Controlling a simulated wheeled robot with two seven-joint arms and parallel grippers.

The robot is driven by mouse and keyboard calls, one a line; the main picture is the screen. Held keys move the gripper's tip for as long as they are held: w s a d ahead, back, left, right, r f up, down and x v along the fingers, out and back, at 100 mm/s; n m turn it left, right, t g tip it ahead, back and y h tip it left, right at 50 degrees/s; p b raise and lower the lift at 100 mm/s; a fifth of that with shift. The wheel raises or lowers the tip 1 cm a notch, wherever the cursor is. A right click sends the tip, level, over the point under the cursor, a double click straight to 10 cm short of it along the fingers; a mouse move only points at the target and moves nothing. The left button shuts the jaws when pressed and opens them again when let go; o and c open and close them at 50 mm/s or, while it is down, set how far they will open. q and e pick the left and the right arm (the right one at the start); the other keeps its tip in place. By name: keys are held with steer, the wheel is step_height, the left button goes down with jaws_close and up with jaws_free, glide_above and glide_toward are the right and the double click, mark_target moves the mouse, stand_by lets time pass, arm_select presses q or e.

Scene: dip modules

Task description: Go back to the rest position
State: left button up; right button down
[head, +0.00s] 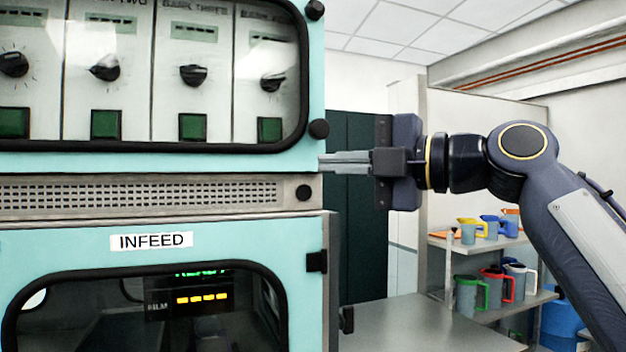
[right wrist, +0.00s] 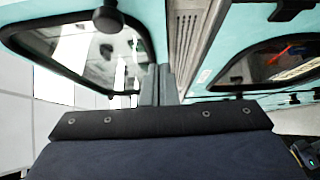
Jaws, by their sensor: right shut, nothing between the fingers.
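My right gripper (head: 322,158) is shut and empty. In the head view its arm comes in from the right, and its fingers point left at the right edge of the teal machine (head: 200,160), just below the upper window. I cannot tell whether the fingertips touch the machine. In the right wrist view the shut fingers (right wrist: 158,75) run up along the machine front, between the upper window and the vent strip. My left gripper is in neither view.
The machine has knobs and green buttons behind its upper window (head: 150,70) and a lower door labelled INFEED (head: 152,241). A grey bench (head: 430,325) lies below my right arm. A shelf (head: 480,240) with coloured jugs stands behind it. Dark green cabinets (head: 358,230) stand behind the gripper.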

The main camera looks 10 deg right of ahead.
steer(key=w+b+v, duration=0.1)
steer(key=v, duration=0.4)
steer(key=s+d+f+m+g+h, duration=0.1)
steer(key=s+d+f+m+h, duration=0.15)
steer(key=f+m, duration=0.55)
steer(key=s+d+f+m+h, duration=0.1)
steer(key=f+m+h, duration=0.25)
steer(key=f, duration=0.85)
steer(key=s+d+f+m+g+h, duration=0.1)
steer(key=s+f+m+h, duration=0.1)
steer(key=f+m, duration=0.65)
steer(key=s+d+f+m+g+h, duration=0.1)
steer(key=s+f+m, duration=0.4)
steer(key=f, duration=0.8)
steer(key=s+d+f+m+g+h, duration=0.1)
steer(key=s+f+m+h, duration=0.1)
steer(key=s+f+m, duration=0.3)
steer(key=s+f, duration=0.4)
steer(key=f, duration=0.5)
steer(key=shift+g, duration=0.4)
